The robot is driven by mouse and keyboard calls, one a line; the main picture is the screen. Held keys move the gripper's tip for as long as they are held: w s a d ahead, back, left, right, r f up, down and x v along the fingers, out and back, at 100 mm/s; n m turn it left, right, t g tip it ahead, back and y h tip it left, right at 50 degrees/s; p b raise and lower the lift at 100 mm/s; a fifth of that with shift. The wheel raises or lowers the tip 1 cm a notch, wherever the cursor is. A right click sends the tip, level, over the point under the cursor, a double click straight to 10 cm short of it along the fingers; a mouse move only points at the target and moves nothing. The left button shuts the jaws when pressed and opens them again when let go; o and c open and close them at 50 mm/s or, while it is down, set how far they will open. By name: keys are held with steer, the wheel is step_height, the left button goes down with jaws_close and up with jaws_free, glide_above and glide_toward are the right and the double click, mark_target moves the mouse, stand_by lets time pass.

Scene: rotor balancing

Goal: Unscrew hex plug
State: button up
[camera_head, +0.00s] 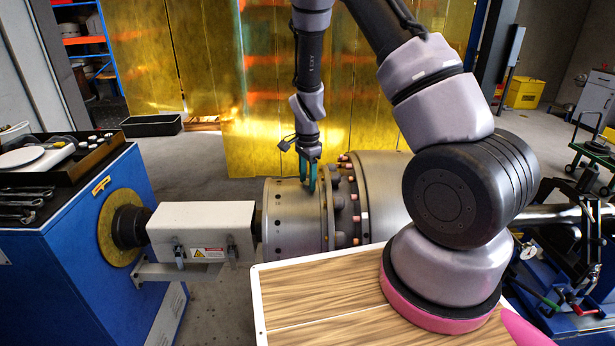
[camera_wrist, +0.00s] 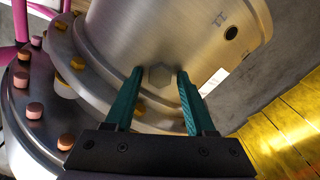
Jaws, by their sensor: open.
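The hex plug (camera_wrist: 160,76) is a grey metal hexagon set in the side of the steel rotor drum (camera_wrist: 190,35) in the wrist view. My gripper (camera_wrist: 161,75) is open, with its two green fingers on either side of the plug. A gap shows between the plug and each finger. In the head view my gripper (camera_head: 307,180) points down at the top of the rotor drum (camera_head: 285,215), close to its flange. The plug cannot be made out in the head view.
Flange bolts (camera_wrist: 65,141) with copper-coloured heads stand beside the gripper. A white guarded coupling (camera_head: 200,225) joins the rotor to a blue machine (camera_head: 60,270) at the left. A wooden table top (camera_head: 320,300) lies in front. Tools lie on the machine's black tray (camera_head: 60,170).

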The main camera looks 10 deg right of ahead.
jaws_close()
steer(key=n, duration=1.2)
steer(key=shift+r+n, duration=0.1)
steer(key=shift+n, duration=0.3)
steer(key=n, duration=0.4)
steer(key=shift+n, duration=0.8)
